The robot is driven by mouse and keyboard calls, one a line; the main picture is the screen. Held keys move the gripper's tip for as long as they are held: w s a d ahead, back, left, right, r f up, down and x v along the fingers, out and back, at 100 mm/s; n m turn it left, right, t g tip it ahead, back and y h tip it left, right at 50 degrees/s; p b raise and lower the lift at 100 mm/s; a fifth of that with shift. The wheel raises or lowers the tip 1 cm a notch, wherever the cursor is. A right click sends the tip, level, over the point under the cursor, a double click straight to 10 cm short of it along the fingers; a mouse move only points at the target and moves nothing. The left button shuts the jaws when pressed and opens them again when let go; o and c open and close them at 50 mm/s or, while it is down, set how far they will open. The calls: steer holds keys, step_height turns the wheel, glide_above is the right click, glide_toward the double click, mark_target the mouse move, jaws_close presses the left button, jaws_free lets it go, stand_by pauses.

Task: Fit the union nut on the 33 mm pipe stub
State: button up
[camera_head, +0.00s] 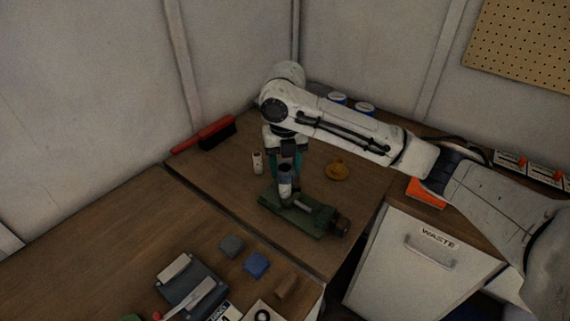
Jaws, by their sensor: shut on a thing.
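My gripper (285,163) points down over the green vise (318,217) on the brown bench. Its teal fingers are closed around a small dark blue-grey ring-like piece (285,170), which looks like the union nut. A pale upright pipe stub (285,189) stands at the left end of the vise, directly under that piece. From this view I cannot tell whether the nut sits on the stub's top or is just above it. The fingertips and the seam between nut and stub are small and dim.
A red brush (205,136) lies behind left. Blue and grey blocks (257,264) are in front. A white waste cabinet (432,250) stands right.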

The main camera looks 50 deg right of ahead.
mark_target(285, 183)
steer(key=shift+f+b, duration=2.1)
steer(key=shift+f, duration=1)
steer(key=o, duration=1.1)
step_height(285, 183, up, 11)
steer(key=shift+f, duration=0.1)
